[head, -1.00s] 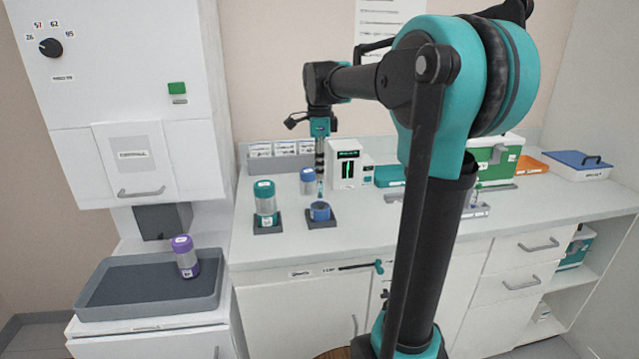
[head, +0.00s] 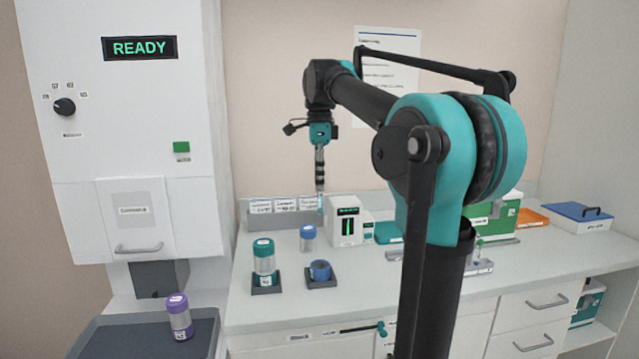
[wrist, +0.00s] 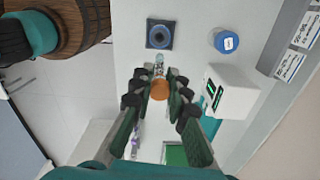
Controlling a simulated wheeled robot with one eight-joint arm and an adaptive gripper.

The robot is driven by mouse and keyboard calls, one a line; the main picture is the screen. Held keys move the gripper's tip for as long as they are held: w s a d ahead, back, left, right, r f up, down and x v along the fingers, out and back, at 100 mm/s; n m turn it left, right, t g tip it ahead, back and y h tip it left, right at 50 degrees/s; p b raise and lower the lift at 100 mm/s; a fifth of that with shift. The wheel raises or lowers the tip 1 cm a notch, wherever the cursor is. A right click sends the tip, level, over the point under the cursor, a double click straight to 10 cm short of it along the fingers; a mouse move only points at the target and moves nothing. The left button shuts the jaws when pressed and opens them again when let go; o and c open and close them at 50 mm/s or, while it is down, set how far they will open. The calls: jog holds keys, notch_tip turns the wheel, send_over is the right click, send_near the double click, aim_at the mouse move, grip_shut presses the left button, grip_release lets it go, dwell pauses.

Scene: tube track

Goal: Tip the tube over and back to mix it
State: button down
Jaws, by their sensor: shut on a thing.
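My gripper (wrist: 159,88) is shut on a small tube with an orange cap (wrist: 160,90), seen from above in the wrist view. Its clear body (wrist: 159,66) shows beyond the cap. In the head view my gripper (head: 320,180) points down above the counter, and the tube's pale lower end (head: 320,205) hangs below it, roughly upright. A blue round holder on a dark square base (head: 320,272) stands on the counter below and apart from the tube; it also shows in the wrist view (wrist: 159,33). The tube's contents are too small to tell.
A teal-capped jar (head: 264,262), a blue-capped jar (head: 307,238) and a white device with a green display (head: 348,226) stand nearby. A purple-capped jar (head: 179,316) stands on the grey tray (head: 120,338) at left. A tall white machine (head: 135,130) reads READY.

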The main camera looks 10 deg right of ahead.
jog(key=c, duration=2.2)
grip_release()
grip_shut()
notch_tip(320, 180, up, 10)
